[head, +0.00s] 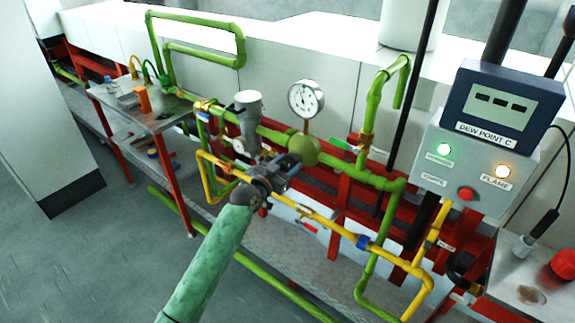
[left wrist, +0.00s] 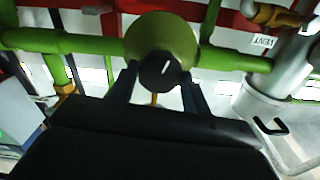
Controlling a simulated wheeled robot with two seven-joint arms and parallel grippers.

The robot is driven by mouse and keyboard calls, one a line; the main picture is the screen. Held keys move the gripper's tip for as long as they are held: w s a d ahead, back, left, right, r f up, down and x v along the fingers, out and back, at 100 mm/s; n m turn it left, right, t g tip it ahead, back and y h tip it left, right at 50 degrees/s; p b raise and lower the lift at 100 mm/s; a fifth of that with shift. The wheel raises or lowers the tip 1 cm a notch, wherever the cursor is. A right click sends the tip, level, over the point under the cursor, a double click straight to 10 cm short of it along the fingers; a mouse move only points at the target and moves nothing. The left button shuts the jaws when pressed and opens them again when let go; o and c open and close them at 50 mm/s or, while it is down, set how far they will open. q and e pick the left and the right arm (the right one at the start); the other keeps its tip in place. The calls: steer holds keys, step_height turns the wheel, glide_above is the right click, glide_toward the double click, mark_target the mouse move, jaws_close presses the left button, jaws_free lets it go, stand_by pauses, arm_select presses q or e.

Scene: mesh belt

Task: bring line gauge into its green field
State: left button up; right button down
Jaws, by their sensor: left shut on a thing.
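The line gauge (head: 306,98) is a round white dial with a silver rim, on a short stem above the green pipe. Its needle and colored field are too small to read. Below it is a round olive-green regulator body (head: 304,147), which also shows in the left wrist view (left wrist: 178,38). Its black knob (left wrist: 160,70) has a white mark, pointing slightly right of straight up in that view. My left gripper (head: 287,162) is at the front of the regulator, its two fingers (left wrist: 160,78) closed on either side of the knob. My right gripper is out of view.
A grey cylinder (head: 248,112) stands left of the regulator. A yellow pipe (head: 325,222) runs low in front. A grey panel (head: 465,165) with green and orange lamps and a dew point display (head: 506,104) is at right. A metal side table (head: 150,118) holds small items.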

arm_select(q)
steer(key=n, duration=0.3)
steer(key=shift+n, duration=1.1)
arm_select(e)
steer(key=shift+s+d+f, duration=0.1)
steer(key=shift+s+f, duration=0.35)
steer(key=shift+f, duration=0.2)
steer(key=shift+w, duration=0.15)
arm_select(q)
steer(key=o, duration=1)
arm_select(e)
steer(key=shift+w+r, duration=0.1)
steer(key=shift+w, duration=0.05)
